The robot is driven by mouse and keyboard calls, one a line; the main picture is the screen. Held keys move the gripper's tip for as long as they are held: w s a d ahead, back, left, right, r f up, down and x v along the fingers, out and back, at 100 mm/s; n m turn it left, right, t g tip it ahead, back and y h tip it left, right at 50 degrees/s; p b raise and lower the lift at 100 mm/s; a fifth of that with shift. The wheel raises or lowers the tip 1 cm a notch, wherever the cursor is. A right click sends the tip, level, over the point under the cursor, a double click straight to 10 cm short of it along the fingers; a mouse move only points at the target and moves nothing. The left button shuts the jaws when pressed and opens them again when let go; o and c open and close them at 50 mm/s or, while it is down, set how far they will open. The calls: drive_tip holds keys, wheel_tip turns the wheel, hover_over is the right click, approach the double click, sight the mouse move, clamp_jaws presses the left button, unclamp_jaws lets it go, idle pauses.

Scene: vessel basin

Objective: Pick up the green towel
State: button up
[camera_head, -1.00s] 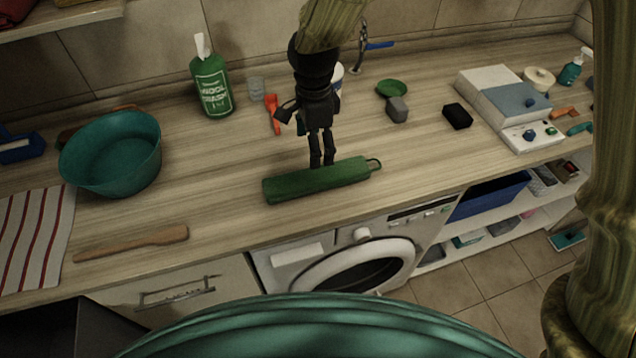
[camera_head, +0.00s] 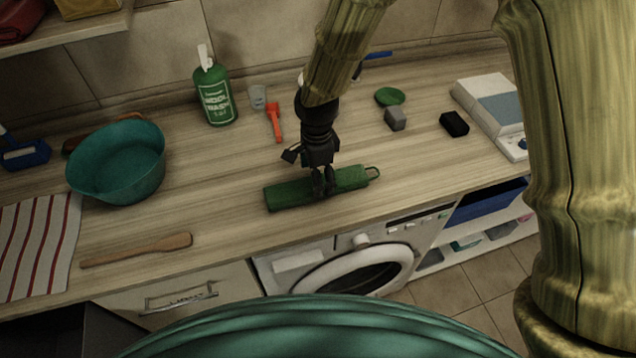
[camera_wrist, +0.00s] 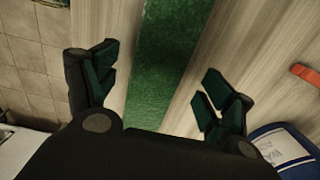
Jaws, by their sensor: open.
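The green towel (camera_head: 290,194) is a long, folded or rolled strip with a loop at its right end. It lies on the wooden counter near the front edge, above the washing machine. My gripper (camera_head: 324,188) is over the towel's middle, pointing down. In the wrist view the green towel (camera_wrist: 165,70) runs between the two spread fingers of my gripper (camera_wrist: 162,90), with counter showing on both sides of it. The gripper is open, and I cannot tell whether the fingertips touch the counter. My gripper hides part of the towel's middle in the head view.
A teal basin (camera_head: 118,165), a wooden spatula (camera_head: 140,251) and a striped cloth (camera_head: 35,245) are to the left. A grey block (camera_head: 396,119) and black block (camera_head: 454,124) are to the right.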

drive_tip(key=shift+d+f+p, duration=0.1)
drive_tip(key=shift+f+p, duration=0.4)
drive_tip(key=shift+f, duration=0.95)
drive_tip(key=c, duration=1.1)
drive_tip(key=shift+c, duration=0.2)
drive_tip(key=shift+r, duration=0.1)
